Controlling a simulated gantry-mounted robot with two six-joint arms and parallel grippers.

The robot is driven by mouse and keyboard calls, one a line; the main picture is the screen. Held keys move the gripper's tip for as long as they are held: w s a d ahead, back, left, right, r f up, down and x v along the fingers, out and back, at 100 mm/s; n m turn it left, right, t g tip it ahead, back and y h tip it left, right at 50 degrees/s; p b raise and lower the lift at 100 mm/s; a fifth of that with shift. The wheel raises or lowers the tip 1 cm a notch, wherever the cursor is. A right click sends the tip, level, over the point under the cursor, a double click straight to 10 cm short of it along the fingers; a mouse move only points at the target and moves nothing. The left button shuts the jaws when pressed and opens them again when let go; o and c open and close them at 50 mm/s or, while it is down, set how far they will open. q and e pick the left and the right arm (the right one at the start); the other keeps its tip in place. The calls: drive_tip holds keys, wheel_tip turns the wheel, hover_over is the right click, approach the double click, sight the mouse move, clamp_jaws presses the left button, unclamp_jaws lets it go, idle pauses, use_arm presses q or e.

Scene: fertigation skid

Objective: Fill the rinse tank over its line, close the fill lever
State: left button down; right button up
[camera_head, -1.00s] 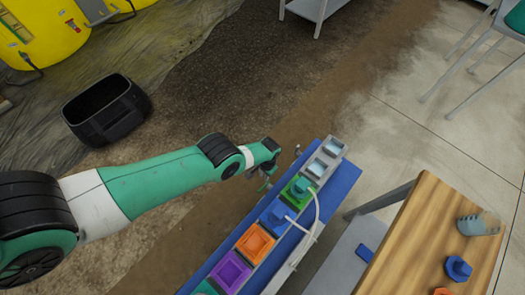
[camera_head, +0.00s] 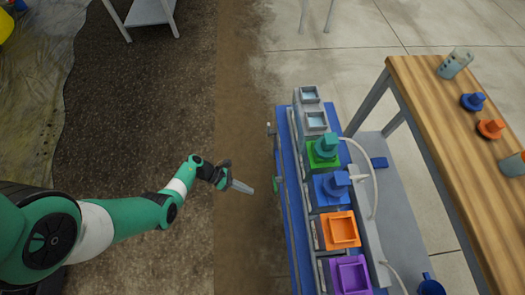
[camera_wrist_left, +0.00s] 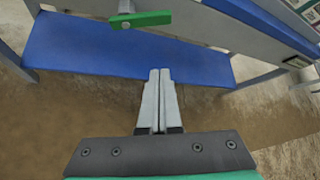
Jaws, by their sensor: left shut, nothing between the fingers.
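My left gripper (camera_head: 243,187) is shut and empty, left of the skid and apart from it. Its closed fingers also show in the left wrist view (camera_wrist_left: 160,76). A green lever (camera_wrist_left: 140,20) sits on the skid's grey rail just beyond the fingertips, apart from them, lying roughly level. It shows small in the head view (camera_head: 276,185). Two grey tanks with pale blue water stand at the skid's far end, the farther (camera_head: 310,92) and the nearer (camera_head: 315,120). I cannot tell which is the rinse tank, nor make out a fill line. My right gripper is out of view.
Green (camera_head: 324,150), blue (camera_head: 335,186), orange (camera_head: 341,231) and purple (camera_head: 350,276) stations line the blue skid. A pale hose (camera_head: 374,180) curves along their right. A wooden table (camera_head: 445,125) with cups stands at right. The ground left of the skid is clear.

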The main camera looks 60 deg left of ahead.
use_arm(q)
drive_tip(key=b+x, duration=0.6)
drive_tip(key=x, duration=0.5)
drive_tip(key=r, duration=0.1)
drive_tip(key=a+r, duration=0.1)
drive_tip(key=w+a+r+p, duration=0.1)
drive_tip(key=r, duration=0.1)
drive_tip(key=shift+w+r, duration=0.1)
drive_tip(key=shift+r, duration=0.05)
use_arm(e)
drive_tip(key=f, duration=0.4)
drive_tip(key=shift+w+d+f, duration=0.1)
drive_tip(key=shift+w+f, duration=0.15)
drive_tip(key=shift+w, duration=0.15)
use_arm(q)
drive_tip(key=shift+d, duration=0.1)
